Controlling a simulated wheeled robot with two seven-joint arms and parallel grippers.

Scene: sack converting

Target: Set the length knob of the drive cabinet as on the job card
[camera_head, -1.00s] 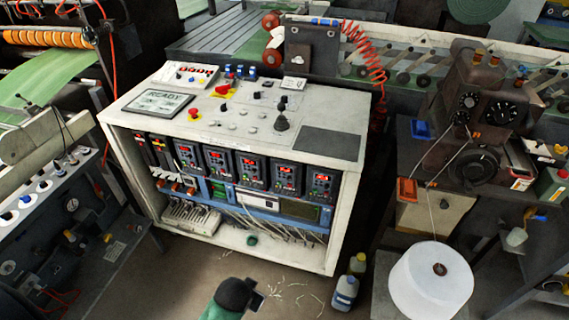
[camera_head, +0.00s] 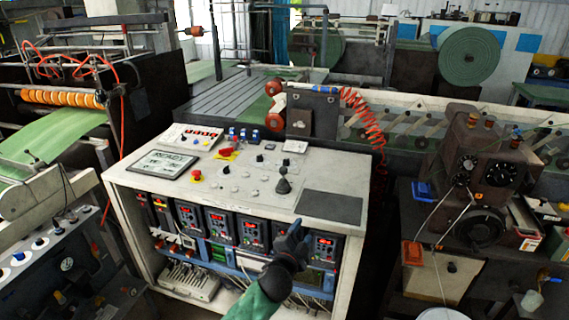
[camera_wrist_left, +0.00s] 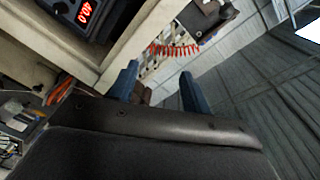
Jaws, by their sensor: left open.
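The drive cabinet (camera_head: 140,180) is a pale console with a sloping top. Small knobs stand on the top, among them a larger dark one (camera_head: 283,185); I cannot tell which is the length knob. A row of drive units (camera_head: 220,226) with red displays fills its front. A small white card (camera_head: 295,146) lies at the top's back edge; its print is too small to read. My left gripper (camera_head: 296,236) is open and empty, in front of the right-hand drive units and below the top's front edge. Its two blue-grey fingers show apart in the left wrist view (camera_wrist_left: 158,84).
A red emergency button (camera_head: 196,175) and a tilted READY screen (camera_head: 162,164) are on the top's left. A dark mat (camera_head: 330,206) covers its right front. A brown sewing machine (camera_head: 475,170) stands at right. A red coiled hose (camera_head: 365,120) hangs behind.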

